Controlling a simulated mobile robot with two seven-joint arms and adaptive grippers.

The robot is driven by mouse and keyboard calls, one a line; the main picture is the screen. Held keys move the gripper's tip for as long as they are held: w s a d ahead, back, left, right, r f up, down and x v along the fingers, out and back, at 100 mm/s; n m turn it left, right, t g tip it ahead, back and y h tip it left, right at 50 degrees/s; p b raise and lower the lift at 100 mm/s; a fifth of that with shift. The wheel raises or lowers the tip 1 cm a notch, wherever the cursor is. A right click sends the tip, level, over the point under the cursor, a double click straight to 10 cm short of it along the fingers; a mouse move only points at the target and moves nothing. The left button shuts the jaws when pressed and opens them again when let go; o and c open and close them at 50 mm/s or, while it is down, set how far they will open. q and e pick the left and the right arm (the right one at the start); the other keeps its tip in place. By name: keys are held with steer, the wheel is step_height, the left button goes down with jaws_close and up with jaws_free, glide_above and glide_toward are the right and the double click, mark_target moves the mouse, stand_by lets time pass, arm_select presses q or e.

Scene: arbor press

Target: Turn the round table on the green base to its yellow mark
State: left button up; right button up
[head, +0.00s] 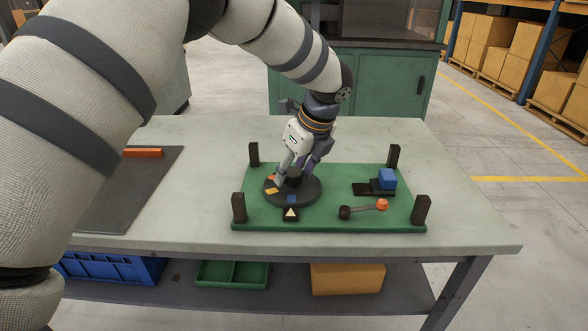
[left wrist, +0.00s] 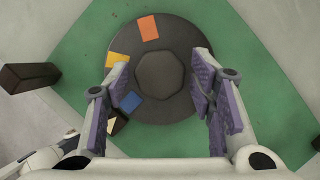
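The round table (head: 309,193) is a dark grey disc on the green base (head: 340,213). The yellow mark (head: 272,190) lies to the left of the blue one. My left gripper (head: 290,179) is open over the disc, its fingers on either side of the hub with gaps in the left wrist view (left wrist: 162,75). My right gripper is not in view.
Dark posts (head: 239,208) stand at the base's corners. A lever with an orange knob (head: 382,205) and a blue block (head: 387,179) on a dark slide are to the right. A dark mat (head: 125,190) with an orange bar lies left. The worktable's right side is clear.

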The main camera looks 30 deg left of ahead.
arm_select(q)
steer(key=c, duration=0.7)
steer(key=shift+n, duration=0.3)
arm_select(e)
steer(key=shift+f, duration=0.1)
arm_select(q)
steer(key=n+g, duration=0.1)
steer(key=n, duration=0.1)
steer(key=shift+w+f+n+b, duration=0.1)
steer(key=shift+f+n+b, duration=0.05)
steer(key=shift+n+b, duration=0.25)
steer(key=n+g+b, duration=0.1)
steer(key=n, duration=0.1)
steer(key=shift+w+f+n, duration=0.1)
steer(key=shift+n, duration=0.2)
steer(key=n+g+b, duration=0.1)
steer(key=n, duration=0.3)
steer(key=shift+g+h+b, duration=0.3)
steer(key=shift+g, duration=0.1)
steer(key=shift+n+g+b, duration=0.3)
steer(key=shift+n+b, duration=0.15)
steer(key=shift+n, duration=0.45)
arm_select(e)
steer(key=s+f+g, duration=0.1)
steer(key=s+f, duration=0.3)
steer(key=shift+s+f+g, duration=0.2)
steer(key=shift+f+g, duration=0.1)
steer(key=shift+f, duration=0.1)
